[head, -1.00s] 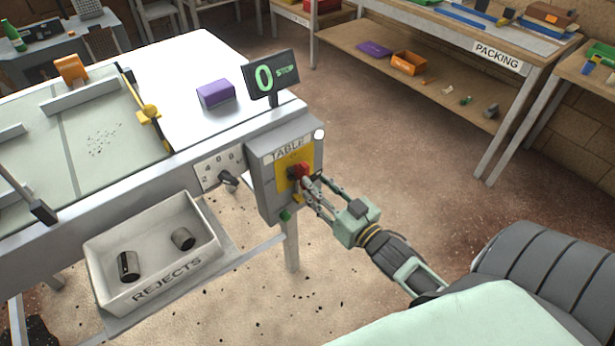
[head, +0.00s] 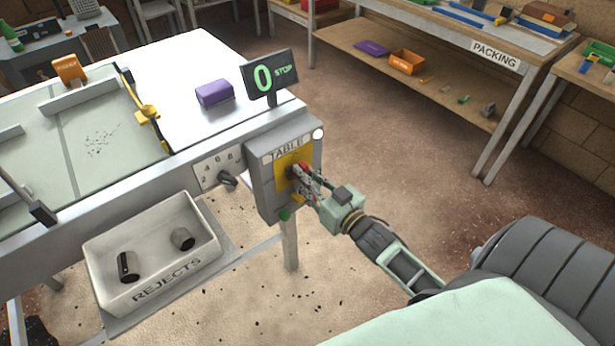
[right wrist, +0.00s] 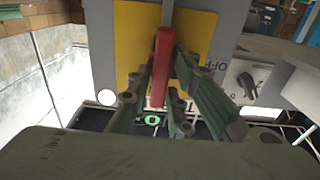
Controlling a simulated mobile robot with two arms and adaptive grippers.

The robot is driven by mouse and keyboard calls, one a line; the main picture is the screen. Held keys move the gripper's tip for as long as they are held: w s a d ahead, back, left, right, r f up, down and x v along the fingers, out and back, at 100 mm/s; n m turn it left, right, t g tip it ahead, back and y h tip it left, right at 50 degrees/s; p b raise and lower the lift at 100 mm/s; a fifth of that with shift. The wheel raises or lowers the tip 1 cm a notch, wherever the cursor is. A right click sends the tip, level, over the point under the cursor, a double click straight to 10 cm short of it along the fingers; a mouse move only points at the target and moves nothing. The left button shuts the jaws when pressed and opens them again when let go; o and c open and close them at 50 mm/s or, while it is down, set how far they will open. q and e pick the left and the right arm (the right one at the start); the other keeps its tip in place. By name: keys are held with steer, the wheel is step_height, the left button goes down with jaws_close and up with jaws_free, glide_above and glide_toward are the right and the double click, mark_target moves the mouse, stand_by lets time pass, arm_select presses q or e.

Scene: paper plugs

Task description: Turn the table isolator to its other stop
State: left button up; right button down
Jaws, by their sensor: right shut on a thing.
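The table isolator is a red handle (head: 301,168) on a yellow plate (head: 283,170), on the front of the grey box marked TABLE (head: 262,185). My right gripper (head: 308,184) is at the handle, with its fingers on both sides of it. In the right wrist view the red handle (right wrist: 161,62) stands upright in the picture between the fingers of my right gripper (right wrist: 172,88), which is shut on it. The word OFF shows beside the yellow plate (right wrist: 135,42) on the right. The fingers hide part of the handle and plate. My left gripper is not in view.
The REJECTS tray (head: 180,285) holds two dark cylinders. Floor right of the box is clear.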

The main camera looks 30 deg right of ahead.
steer(key=shift+n, duration=0.3)
steer(key=n, duration=1.1)
steer(key=a+f+n, duration=0.1)
steer(key=n, duration=0.5)
steer(key=shift+s, duration=0.1)
steer(key=shift+n, duration=0.4)
stand_by(0.4)
steer(key=c, duration=1.7)
jaws_free()
steer(key=s, duration=0.8)
steer(key=s+d, duration=0.1)
steer(key=s, duration=0.3)
